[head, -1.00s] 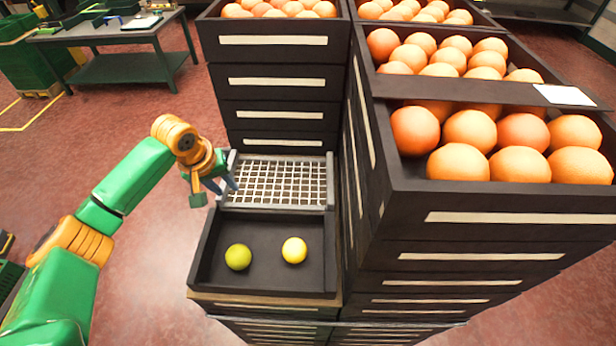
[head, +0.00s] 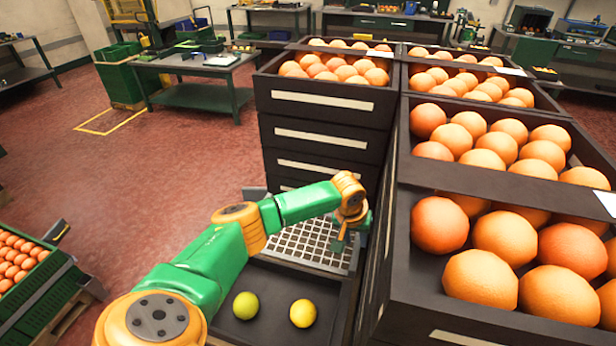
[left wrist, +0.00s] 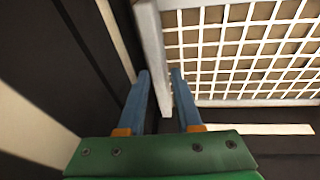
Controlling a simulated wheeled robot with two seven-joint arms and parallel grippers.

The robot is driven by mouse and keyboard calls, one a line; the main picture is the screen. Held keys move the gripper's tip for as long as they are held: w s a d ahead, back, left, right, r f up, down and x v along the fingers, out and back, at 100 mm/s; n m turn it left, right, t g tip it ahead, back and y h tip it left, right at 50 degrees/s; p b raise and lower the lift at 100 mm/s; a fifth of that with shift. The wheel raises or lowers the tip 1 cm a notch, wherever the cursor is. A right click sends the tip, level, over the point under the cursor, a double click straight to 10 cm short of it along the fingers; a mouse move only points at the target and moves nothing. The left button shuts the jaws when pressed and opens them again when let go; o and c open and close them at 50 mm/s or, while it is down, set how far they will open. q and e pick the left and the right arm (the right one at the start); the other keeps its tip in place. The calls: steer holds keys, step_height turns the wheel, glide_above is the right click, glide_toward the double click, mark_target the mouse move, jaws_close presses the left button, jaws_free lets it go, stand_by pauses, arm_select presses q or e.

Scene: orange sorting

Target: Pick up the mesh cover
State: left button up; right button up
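The mesh cover (head: 312,243), a pale white grid in a grey frame, lies over the back part of a dark tray. My left gripper (head: 352,232) is at the cover's right side, and the arm hides part of the tray. In the left wrist view, the two blue fingers of the left gripper (left wrist: 160,82) are apart, with the grey side bar of the mesh cover (left wrist: 152,50) between them. A gap shows between bar and right finger; contact at the tips cannot be told. My right gripper is not in view.
Stacked dark crates of oranges (head: 400,215) rise close on the right, and another stack (head: 320,130) stands behind. Open floor lies to the left.

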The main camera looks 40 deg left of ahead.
arm_select(q)
steer(key=shift+w+d+f, duration=0.1)
steer(key=shift+w+f, duration=0.2)
steer(key=shift+f, duration=0.2)
steer(key=shift+s+r, duration=0.1)
jaws_close()
